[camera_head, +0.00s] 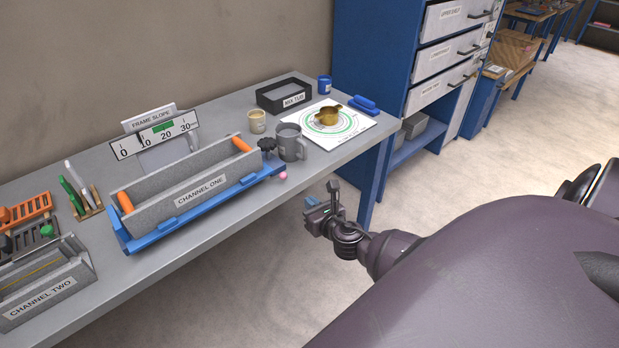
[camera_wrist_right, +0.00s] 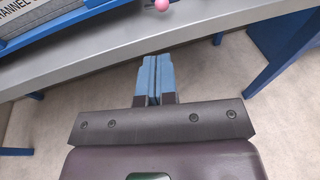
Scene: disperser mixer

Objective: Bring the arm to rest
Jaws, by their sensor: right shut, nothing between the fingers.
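My right gripper (camera_head: 318,205) is in front of the table's front edge, apart from the table and below the level of its top in the picture. In the right wrist view its two blue fingers (camera_wrist_right: 155,80) are pressed together with nothing between them. The fingers point toward the table edge (camera_wrist_right: 150,48), with bare floor under them. My left gripper is not in view.
On the table (camera_head: 225,215) stand the channel one trough (camera_head: 190,190) on its blue frame, a grey mug (camera_head: 290,143), a black mix tub (camera_head: 284,95) and a brass vessel (camera_head: 328,115) on a round target. A blue cabinet (camera_head: 375,50) stands right. Floor is clear.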

